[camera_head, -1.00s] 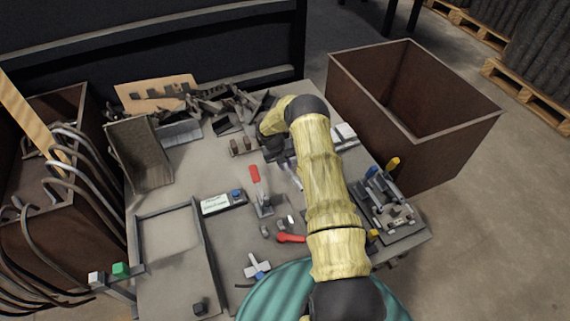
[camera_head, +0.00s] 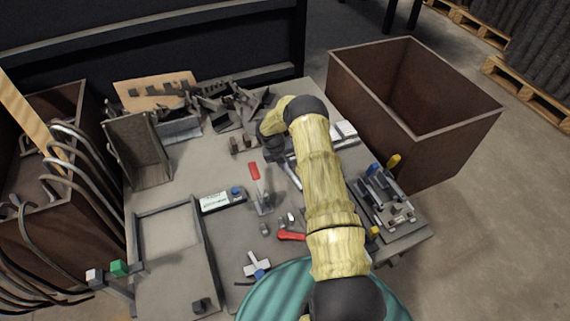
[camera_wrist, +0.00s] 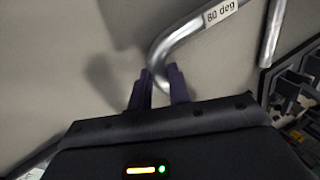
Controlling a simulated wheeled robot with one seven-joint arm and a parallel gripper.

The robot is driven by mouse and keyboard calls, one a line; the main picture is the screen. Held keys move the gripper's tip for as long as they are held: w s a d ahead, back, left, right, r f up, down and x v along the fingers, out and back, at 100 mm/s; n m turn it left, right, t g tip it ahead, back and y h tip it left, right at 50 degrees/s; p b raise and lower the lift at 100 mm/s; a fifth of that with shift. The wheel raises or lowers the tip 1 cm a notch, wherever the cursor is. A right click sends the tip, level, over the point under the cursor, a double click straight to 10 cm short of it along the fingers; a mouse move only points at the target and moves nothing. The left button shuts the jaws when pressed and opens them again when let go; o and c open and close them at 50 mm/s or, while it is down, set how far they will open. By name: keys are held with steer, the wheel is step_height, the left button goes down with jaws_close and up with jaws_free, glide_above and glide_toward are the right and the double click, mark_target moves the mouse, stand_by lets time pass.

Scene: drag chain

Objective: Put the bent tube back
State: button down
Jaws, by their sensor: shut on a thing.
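The bent tube (camera_wrist: 184,36) is a shiny metal tube with a white label reading "80 deg" in the wrist view. It bends down to my gripper (camera_wrist: 158,82), whose two dark fingers are shut on its lower end. The tube appears against a plain grey surface. In the head view my arm covers most of the gripper, and the hold on the tube cannot be made out there. A second straight metal piece (camera_wrist: 271,38) shows at the upper right of the wrist view.
The grey workbench (camera_head: 185,185) holds a red-handled clamp (camera_head: 256,180), a labelled box (camera_head: 215,202) and a fixture (camera_head: 385,200) at right. A brown bin (camera_head: 390,165) stands right. Another bin (camera_head: 60,225) with several bent tubes stands left. Dark brackets (camera_head: 225,115) clutter the back.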

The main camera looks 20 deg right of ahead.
steer(key=shift+f+b, duration=0.4)
steer(key=shift+f, duration=0.2)
stand_by(0.6)
steer(key=c, duration=1.2)
jaws_free()
steer(key=shift+c, duration=0.2)
steer(key=shift+a, duration=0.1)
steer(key=shift+a, duration=0.1)
steer(key=p+v, duration=0.4)
steer(key=v, duration=1.3)
steer(key=shift+r, duration=0.3)
